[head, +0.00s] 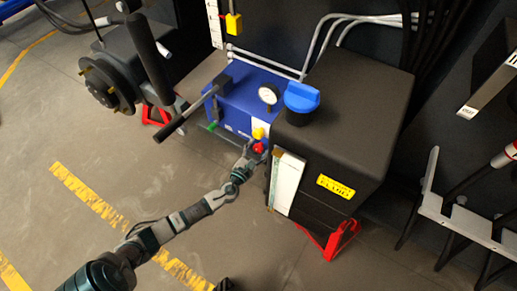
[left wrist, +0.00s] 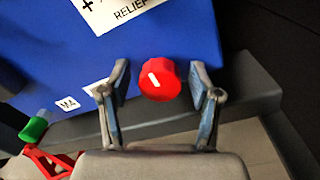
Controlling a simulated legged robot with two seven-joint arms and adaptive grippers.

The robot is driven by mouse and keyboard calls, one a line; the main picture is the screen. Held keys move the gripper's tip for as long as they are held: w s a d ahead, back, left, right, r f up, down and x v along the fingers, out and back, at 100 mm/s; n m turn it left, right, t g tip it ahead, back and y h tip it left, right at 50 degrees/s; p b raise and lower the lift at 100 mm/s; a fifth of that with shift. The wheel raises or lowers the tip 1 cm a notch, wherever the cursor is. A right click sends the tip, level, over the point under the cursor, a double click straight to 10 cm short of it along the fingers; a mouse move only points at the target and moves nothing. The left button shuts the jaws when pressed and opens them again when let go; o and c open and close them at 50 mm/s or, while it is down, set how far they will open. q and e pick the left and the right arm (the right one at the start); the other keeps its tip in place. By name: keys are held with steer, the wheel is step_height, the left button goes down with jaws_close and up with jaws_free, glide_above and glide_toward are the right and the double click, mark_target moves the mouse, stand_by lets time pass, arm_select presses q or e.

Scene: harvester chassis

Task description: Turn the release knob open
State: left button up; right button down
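The release knob is red with a white line mark and sits on the front of a blue unit (head: 240,98). In the left wrist view the red knob (left wrist: 160,80) lies between the spread fingers of my left gripper (left wrist: 161,92), with a gap at each side. In the head view the knob (head: 259,147) is at the tip of my left gripper (head: 252,151), which reaches in from the lower left. The gripper is open. My right gripper cannot be made out in either view.
A yellow knob (head: 258,133) sits just above the red one. A green-tipped part (head: 212,126) and a black-gripped lever (head: 190,112) are to the left. A black tank with a blue cap (head: 302,97) stands close on the right. The floor in front is open.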

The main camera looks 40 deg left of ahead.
arm_select(q)
steer(key=c, duration=1)
